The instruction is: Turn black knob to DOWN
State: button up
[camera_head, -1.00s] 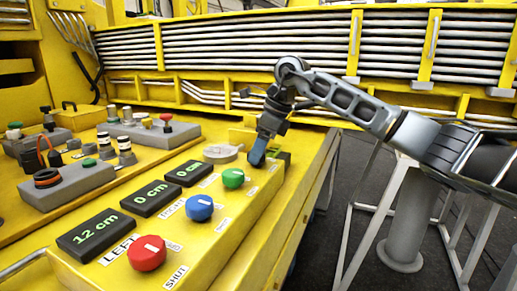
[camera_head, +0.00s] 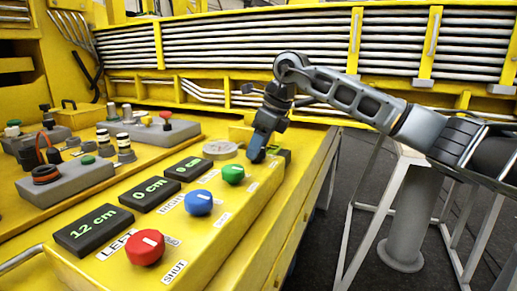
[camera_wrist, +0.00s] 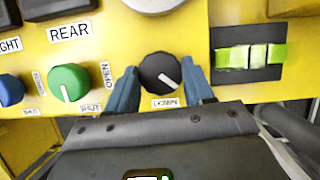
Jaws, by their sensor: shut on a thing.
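The black knob (camera_wrist: 158,70) sits on the yellow control panel in the wrist view. Its white mark points to the lower right, and a white label (camera_wrist: 166,102) partly readable as DOWN lies just below it. My gripper (camera_wrist: 161,77) has one blue finger on each side of the knob and is shut on it. In the head view my gripper (camera_head: 257,155) reaches down to the far end of the panel, and its fingers hide the knob there.
A green knob (camera_wrist: 69,83) marked REAR is left of the black one. Blue (camera_head: 198,202) and red (camera_head: 145,247) knobs are nearer. Dark displays (camera_head: 95,231) line the panel's left side. A green-lit indicator (camera_wrist: 249,55) is right of the knob. A round grey disc (camera_head: 221,150) lies close by.

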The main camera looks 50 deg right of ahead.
jog(key=m+h+b, duration=0.1)
jog(key=m+b, duration=0.1)
jog(key=m, duration=0.1)
jog(key=m+h+b, duration=0.1)
jog(key=m+b, duration=0.1)
jog(key=m, duration=0.1)
jog(key=shift+a+f+t+h+b, duration=0.2)
jog(key=shift+t+h+b, duration=0.1)
jog(key=shift+r+m+h+b, duration=0.15)
jog(key=shift+m+h+b, duration=0.35)
jog(key=shift+m+b, duration=1)
jog(key=shift+m, duration=0.4)
jog(key=o, duration=1)
jog(key=v, duration=0.8)
jog(key=shift+w+p, duration=0.2)
jog(key=shift+p, duration=0.25)
jog(key=shift+a, duration=0.1)
